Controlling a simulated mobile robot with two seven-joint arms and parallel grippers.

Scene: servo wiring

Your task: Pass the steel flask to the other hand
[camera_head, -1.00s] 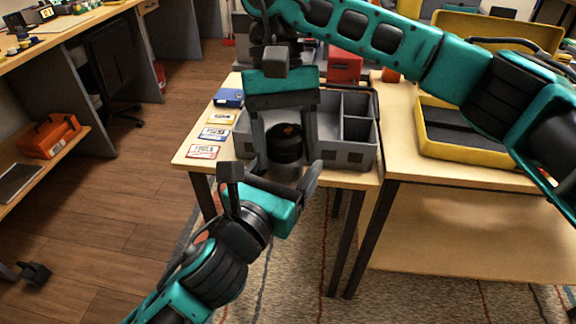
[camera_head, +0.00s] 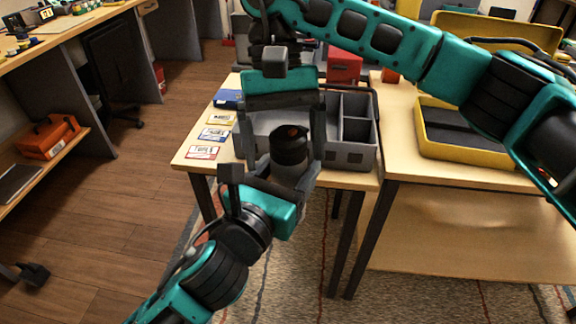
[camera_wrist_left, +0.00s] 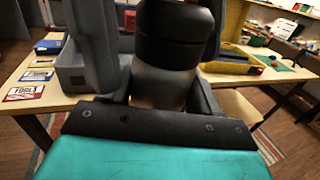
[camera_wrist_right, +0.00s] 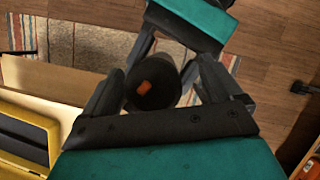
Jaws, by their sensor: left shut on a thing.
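The steel flask (camera_head: 290,174) stands roughly upright in the air in front of the grey tool tote, with its black lid (camera_head: 289,143) and an orange mark on top. My left gripper (camera_head: 292,172) is shut on the lower steel body from below; the left wrist view shows the steel body (camera_wrist_left: 162,86) between its fingers. My right gripper (camera_head: 281,146) comes down from above, with its fingers spread on both sides of the lid and gaps beside it. In the right wrist view the dark lid (camera_wrist_right: 155,80) lies between the open right fingers.
The grey tote (camera_head: 350,152) with compartments stands on the wooden table (camera_head: 190,150) behind the flask. Several label cards (camera_head: 214,134) and a blue box (camera_head: 229,98) lie left of it. An open yellow case (camera_head: 480,150) stands on the right table. Floor is free at left.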

